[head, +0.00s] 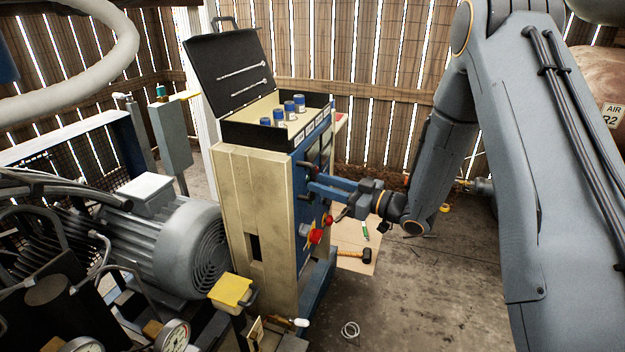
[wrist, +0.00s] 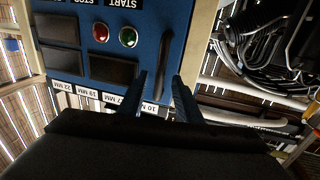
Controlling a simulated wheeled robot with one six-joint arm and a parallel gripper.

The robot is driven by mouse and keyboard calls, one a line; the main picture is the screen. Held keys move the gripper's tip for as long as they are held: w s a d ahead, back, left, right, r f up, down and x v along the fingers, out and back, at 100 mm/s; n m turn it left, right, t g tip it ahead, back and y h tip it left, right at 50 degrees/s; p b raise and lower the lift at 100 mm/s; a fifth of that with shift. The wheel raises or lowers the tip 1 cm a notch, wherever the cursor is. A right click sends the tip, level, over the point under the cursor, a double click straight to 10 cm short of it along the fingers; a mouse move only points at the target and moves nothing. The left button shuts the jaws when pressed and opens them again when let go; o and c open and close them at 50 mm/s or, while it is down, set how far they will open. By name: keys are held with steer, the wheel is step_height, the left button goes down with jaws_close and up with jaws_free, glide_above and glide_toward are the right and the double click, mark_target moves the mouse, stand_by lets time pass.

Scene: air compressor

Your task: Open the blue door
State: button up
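The blue door (head: 302,235) is the front panel of the beige cabinet (head: 255,210) and looks closed. In the wrist view the blue door (wrist: 185,12) appears upside down, with red and green buttons, dark windows and a long dark handle (wrist: 164,58). My gripper (head: 311,185) is at the upper part of the door, its blue fingers pointing at it. In the wrist view my gripper (wrist: 160,84) is open. The handle's lower end shows between the two fingertips, with gaps on both sides. I cannot tell whether the fingers reach around it in depth.
An open black toolbox (head: 245,130) with blue-capped items sits on the cabinet. A red and yellow switch (head: 316,236) is low on the door. A hammer (head: 354,254) lies on a board on the floor. A motor (head: 170,240) stands left. The floor right of the cabinet is mostly clear.

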mark_target(313, 195)
steer(key=shift+x, duration=1.75)
jaws_close()
